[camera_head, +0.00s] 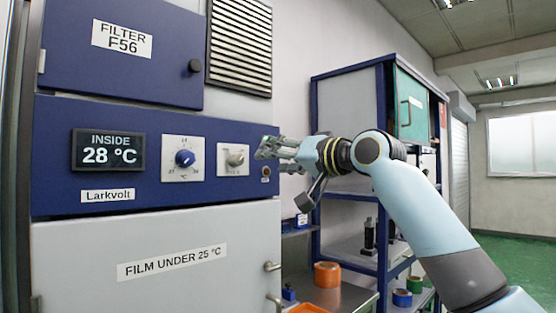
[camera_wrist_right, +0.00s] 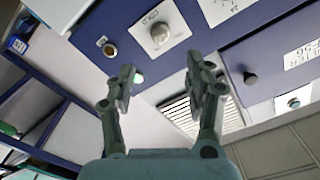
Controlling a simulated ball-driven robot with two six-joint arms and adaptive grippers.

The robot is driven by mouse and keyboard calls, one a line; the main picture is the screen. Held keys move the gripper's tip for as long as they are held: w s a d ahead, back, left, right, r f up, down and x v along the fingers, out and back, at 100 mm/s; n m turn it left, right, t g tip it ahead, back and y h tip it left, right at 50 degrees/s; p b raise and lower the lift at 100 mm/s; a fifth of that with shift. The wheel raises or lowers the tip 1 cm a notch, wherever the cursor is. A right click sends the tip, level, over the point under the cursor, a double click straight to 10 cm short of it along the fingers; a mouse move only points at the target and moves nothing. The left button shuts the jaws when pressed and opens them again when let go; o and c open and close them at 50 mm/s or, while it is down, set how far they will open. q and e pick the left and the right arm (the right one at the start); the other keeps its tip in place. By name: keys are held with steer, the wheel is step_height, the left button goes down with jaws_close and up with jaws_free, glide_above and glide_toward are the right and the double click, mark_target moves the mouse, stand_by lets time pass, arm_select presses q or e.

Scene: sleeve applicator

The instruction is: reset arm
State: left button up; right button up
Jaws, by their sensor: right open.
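My right arm comes in from the lower right in the head view. Its gripper (camera_head: 268,148) is raised in front of the machine's blue control panel (camera_head: 130,195), just right of the grey knob (camera_head: 235,159). In the right wrist view the gripper (camera_wrist_right: 160,85) is open, with its two fingers apart and nothing between them. The grey knob (camera_wrist_right: 159,34) shows beyond the fingertips there. I cannot tell whether a fingertip touches the panel. My left gripper is in neither view.
The panel also has a blue dial (camera_head: 185,158) and a display (camera_head: 108,151) reading 28 °C. A lower door (camera_head: 150,270) is labelled "FILM UNDER 25 °C". A blue shelf rack (camera_head: 385,130) stands behind my arm. An orange roll (camera_head: 327,274) sits on a bench. Green floor is open at right.

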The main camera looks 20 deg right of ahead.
stand_by(0.3)
